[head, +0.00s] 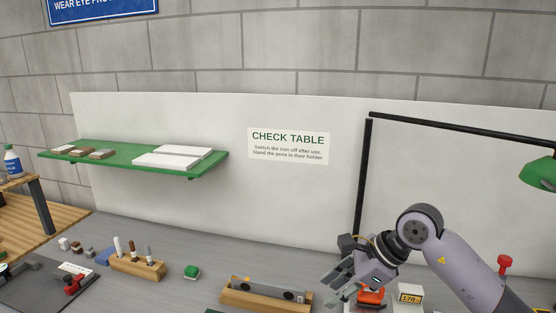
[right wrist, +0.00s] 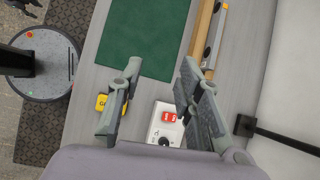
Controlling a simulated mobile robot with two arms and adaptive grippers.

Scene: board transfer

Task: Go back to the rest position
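My right gripper (head: 345,287) is at the lower right of the head view, above the bench, with its arm coming in from the right. In the right wrist view its two fingers (right wrist: 157,82) stand well apart with nothing between them. Below them show the grey bench top, the edge of a green mat (right wrist: 145,38) and a white box with a red switch (right wrist: 165,122). My left gripper is not seen in the head view.
A wooden tray (head: 237,298) with a grey bar lies left of the right gripper. A black frame (head: 364,180) rises behind; a green shelf (head: 205,168) is on the back panel.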

